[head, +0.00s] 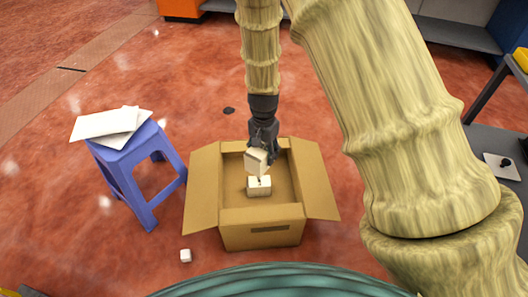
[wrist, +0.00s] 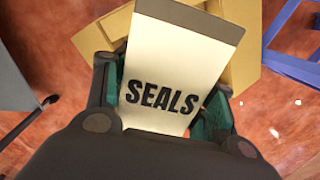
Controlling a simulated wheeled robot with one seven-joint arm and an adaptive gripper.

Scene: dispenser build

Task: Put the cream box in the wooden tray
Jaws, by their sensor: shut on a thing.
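My gripper (head: 262,146) points down over an open cardboard box and is shut on a cream box (head: 256,161). In the wrist view the cream box (wrist: 172,65) fills the space between the two fingers. It has "SEALS" in black letters and a grey-brown band at its far end. It is tilted in the head view. The cardboard box (head: 262,234) stands on the floor with its flaps spread. A second small pale item (head: 259,188) with a dark mark sits inside it, just below the held box. I cannot make out a wooden tray in either view.
A blue stool (head: 137,160) with white sheets (head: 112,123) on top stands left of the cardboard box. A small white cube (head: 185,256) and a dark flat piece (head: 229,111) lie on the red floor. A dark table edge (head: 497,150) is at the right.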

